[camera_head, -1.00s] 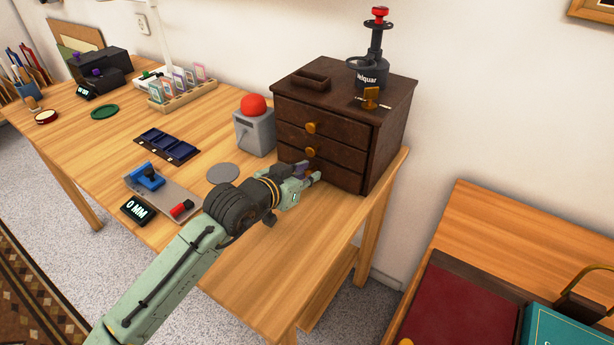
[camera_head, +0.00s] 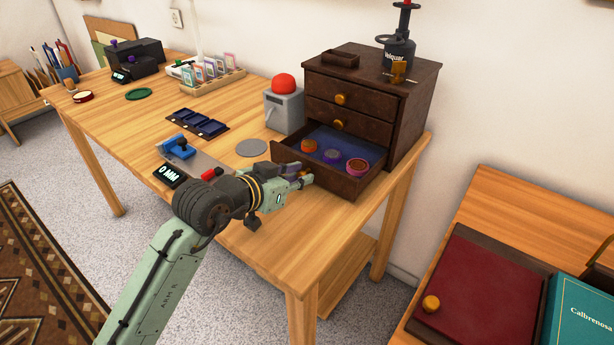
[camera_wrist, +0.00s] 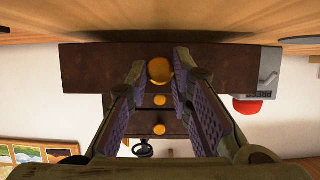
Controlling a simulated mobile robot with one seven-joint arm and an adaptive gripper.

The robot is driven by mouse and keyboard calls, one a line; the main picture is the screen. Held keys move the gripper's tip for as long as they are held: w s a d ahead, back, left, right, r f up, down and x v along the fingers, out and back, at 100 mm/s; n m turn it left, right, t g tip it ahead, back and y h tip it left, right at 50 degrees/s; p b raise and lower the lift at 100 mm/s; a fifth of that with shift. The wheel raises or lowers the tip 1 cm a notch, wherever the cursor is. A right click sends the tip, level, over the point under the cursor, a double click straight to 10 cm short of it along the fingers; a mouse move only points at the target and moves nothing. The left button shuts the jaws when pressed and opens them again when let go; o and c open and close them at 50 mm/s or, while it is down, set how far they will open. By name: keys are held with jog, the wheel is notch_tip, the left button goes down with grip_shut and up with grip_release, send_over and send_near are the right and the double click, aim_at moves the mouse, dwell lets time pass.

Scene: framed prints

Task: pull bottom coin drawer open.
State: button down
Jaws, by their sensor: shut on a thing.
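The dark brown coin cabinet (camera_head: 352,80) stands on the right end of the wooden table. Its bottom drawer (camera_head: 343,182) is pulled out, showing a blue lining (camera_head: 345,143) and three round pieces: orange (camera_head: 309,146), purple (camera_head: 331,156) and pink-rimmed (camera_head: 357,166). The two drawers above are shut, with yellow knobs (camera_head: 341,99). My gripper (camera_head: 304,176) is at the bottom drawer's front. In the wrist view, which looks upside down, its purple-padded fingers (camera_wrist: 160,80) are on either side of the bottom knob (camera_wrist: 159,70), shut on it.
A grey box with a red button (camera_head: 284,100) stands just left of the open drawer. The table's front right corner is clear. A side table with a red panel (camera_head: 480,290) stands at right.

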jog(key=shift+s+a, duration=0.45)
jog(key=shift+s, duration=0.15)
jog(key=c, duration=1.4)
grip_release()
jog(key=shift+c, duration=0.2)
jog(key=v, duration=1.2)
